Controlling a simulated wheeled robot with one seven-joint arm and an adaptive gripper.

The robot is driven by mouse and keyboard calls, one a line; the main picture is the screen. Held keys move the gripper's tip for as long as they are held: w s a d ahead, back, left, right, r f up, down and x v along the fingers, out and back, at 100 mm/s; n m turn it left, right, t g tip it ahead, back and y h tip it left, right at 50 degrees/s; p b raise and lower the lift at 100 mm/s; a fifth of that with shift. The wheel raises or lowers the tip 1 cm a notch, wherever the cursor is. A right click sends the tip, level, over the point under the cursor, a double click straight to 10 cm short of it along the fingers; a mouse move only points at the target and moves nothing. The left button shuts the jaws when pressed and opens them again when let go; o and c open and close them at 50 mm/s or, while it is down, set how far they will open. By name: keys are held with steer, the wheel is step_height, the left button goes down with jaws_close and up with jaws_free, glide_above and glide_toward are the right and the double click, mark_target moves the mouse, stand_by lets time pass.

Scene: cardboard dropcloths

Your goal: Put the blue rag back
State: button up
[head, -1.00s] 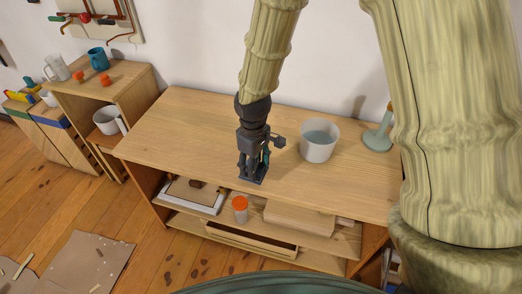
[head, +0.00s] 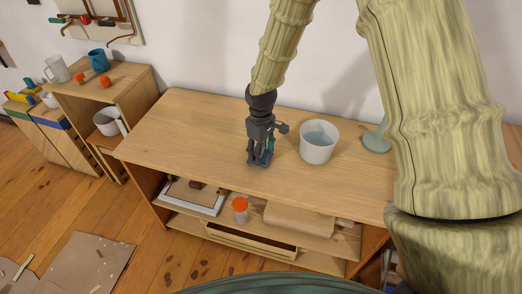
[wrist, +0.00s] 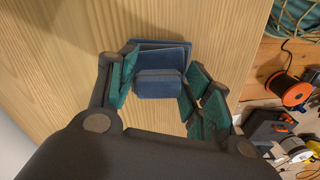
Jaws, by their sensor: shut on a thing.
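The blue rag (wrist: 160,84) is a dark blue folded cloth between the green finger pads in the wrist view. My gripper (head: 259,164) is shut on it, over the middle of the wooden bench top (head: 190,135). In the head view only a little of the rag (head: 258,171) shows below the fingers. I cannot tell whether the rag touches the wood or hangs just above it.
A pale grey bucket (head: 319,150) stands close to the right of my gripper. A green-grey round base (head: 376,141) is partly hidden behind my arm. The shelf below holds an orange-lidded jar (head: 240,210). The bench's left side is clear.

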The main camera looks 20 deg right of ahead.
steer(key=shift+f, duration=0.2)
steer(key=shift+r, duration=0.1)
steer(key=shift+c, duration=0.2)
steer(key=o, duration=0.8)
step_height(320, 180, up, 12)
stand_by(0.4)
